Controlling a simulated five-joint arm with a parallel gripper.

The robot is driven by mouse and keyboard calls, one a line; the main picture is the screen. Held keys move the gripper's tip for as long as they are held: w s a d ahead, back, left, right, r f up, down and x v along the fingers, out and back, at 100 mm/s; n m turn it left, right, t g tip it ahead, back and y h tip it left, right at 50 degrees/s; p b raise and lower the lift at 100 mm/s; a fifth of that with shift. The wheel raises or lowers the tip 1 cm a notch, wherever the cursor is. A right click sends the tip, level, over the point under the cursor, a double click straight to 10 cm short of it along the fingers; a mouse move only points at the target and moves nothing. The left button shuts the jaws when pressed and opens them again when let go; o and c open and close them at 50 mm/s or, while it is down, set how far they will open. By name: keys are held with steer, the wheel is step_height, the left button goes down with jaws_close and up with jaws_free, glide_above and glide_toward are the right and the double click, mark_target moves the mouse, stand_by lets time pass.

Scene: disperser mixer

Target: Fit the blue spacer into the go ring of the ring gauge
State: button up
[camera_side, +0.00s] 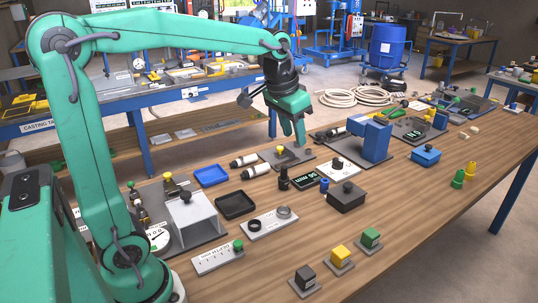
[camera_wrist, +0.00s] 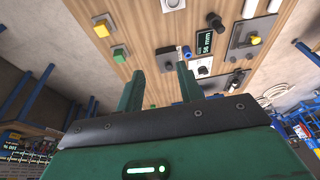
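The blue spacer (camera_side: 324,185) is a small blue cylinder on the wooden bench beside the "56 mm" display. It also shows in the wrist view (camera_wrist: 187,52), just beyond the right fingertip. The ring gauge (camera_side: 262,228) is a pale plate with a dark ring on its left and a grey ring on its right; I cannot read which is the go ring. Part of it shows at the top edge of the wrist view (camera_wrist: 171,8). My gripper (camera_side: 297,143) is above the bench, behind the spacer. Its fingers (camera_wrist: 160,70) are apart, with nothing between them.
The "56 mm" display (camera_side: 306,182) and a black knobbed post (camera_side: 284,179) stand left of the spacer. A large blue block (camera_side: 376,141) stands behind.

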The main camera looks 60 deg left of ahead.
steer(key=w+a+f+g, duration=0.1)
steer(key=w+a+f, duration=0.15)
steer(key=w, duration=0.45)
steer(key=w+a+f+g, duration=0.1)
steer(key=w+a+f, duration=0.1)
steer(key=w+f, duration=0.3)
steer(key=g, duration=0.1)
glide_toward(325, 180)
steer(key=shift+d+f, duration=0.2)
steer(key=shift+f, duration=0.05)
steer(key=shift+w+a+f, duration=0.2)
steer(key=shift+w+f, duration=0.05)
steer(key=shift+f, duration=0.4)
steer(key=shift+f, duration=0.1)
steer(key=shift+f, duration=1.2)
steer(key=shift+f, duration=0.1)
steer(key=shift+s+f, duration=0.1)
steer(key=shift+f, duration=2.4)
steer(key=shift+c, duration=0.5)
